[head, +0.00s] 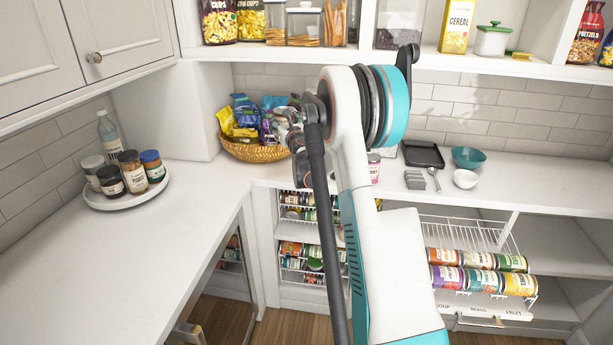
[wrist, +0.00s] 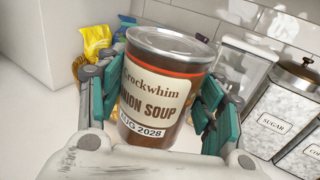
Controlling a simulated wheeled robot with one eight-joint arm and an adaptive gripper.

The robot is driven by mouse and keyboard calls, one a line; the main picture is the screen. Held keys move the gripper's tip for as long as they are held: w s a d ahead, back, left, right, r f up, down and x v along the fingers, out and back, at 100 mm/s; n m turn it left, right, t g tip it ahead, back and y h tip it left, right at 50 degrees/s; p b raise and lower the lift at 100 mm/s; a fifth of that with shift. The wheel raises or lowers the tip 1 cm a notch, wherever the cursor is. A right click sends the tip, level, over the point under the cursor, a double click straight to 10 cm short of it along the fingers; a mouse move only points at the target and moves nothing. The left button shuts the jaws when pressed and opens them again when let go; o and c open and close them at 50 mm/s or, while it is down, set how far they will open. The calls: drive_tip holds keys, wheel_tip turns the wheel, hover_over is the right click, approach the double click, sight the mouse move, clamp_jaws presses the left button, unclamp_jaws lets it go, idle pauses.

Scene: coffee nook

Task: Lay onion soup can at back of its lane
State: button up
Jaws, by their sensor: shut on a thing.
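In the wrist view the onion soup can (wrist: 155,85) stands between the teal finger pads of my gripper (wrist: 160,98), which is shut on it. Its label faces the camera and reads ONION SOUP and AUG 2028. My gripper and the held can are largely hidden behind my arm in the head view. A pull-out can rack (head: 487,308) is at the lower right of the head view, labelled SOUP, BEANS and FRUIT from left to right. Cans lie on their sides in its lanes, with a purple-labelled can (head: 447,277) at the front of the soup lane. Wire guides (head: 470,232) show behind them.
A snack basket (head: 255,151) stands in the corner, and a turntable with jars (head: 128,196) on the left counter. A black tray (head: 423,154), teal bowl (head: 467,157) and white bowl (head: 465,179) sit on the right counter. Sugar canister (wrist: 280,115) is right of my gripper.

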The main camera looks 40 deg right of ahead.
drive_tip(key=s+d+r+h, duration=0.1)
drive_tip(key=d, duration=0.8)
drive_tip(key=shift+m+g, duration=0.3)
drive_tip(key=shift+m, duration=0.1)
drive_tip(key=shift+s+d+f+b, duration=0.1)
drive_tip(key=shift+f+b, duration=1.3)
drive_tip(key=shift+f, duration=3.55)
drive_tip(key=shift+s+d+f+b, duration=0.1)
drive_tip(key=shift+f+b, duration=1.3)
drive_tip(key=shift+f, duration=3.5)
drive_tip(key=shift+r, duration=0.1)
drive_tip(key=o, duration=1)
drive_tip(key=shift+f, duration=0.2)
drive_tip(key=o, duration=0.4)
